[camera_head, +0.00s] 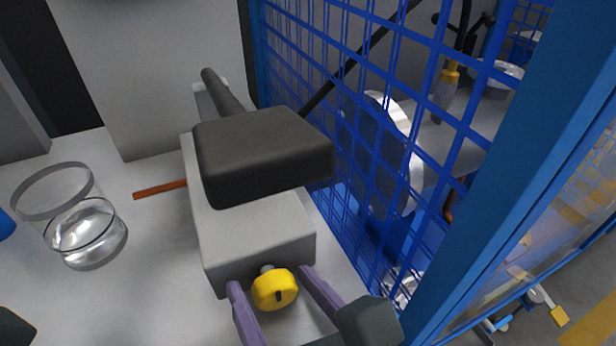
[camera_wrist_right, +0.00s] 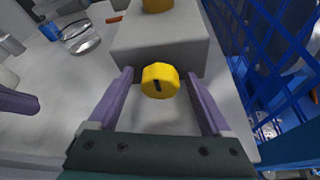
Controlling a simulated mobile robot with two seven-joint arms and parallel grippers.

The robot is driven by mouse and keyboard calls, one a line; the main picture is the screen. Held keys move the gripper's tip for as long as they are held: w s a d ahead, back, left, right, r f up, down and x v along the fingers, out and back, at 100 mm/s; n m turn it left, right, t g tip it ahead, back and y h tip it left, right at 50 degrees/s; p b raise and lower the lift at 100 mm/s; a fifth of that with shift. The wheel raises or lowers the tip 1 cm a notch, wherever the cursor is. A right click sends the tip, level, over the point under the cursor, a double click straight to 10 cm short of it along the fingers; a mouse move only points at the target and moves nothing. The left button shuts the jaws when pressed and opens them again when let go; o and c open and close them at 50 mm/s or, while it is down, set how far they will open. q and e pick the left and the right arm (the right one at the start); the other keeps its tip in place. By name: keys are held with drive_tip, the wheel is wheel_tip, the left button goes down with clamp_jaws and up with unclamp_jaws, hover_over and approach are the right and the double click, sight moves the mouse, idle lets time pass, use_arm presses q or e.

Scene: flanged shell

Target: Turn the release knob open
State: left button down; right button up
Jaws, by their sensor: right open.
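The yellow release knob (camera_head: 274,289) sticks out from the front face of a light grey box (camera_head: 258,243). A dark slot mark shows on its face, upright in the right wrist view (camera_wrist_right: 160,80). My right gripper (camera_head: 270,277) is open, with its two purple fingers on either side of the knob. In the right wrist view (camera_wrist_right: 160,73) gaps show between the knob and both fingers. A purple finger of my left gripper (camera_wrist_right: 20,101) shows at the left of the wrist view. Its jaw opening cannot be made out.
A dark grey block (camera_head: 264,152) sits over the box. A blue mesh fence (camera_head: 385,150) stands close on the right. A glass jar (camera_head: 75,220) and an orange rod (camera_head: 160,189) are on the left of the light table (camera_head: 130,290).

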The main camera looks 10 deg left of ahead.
clamp_jaws()
idle(0.7)
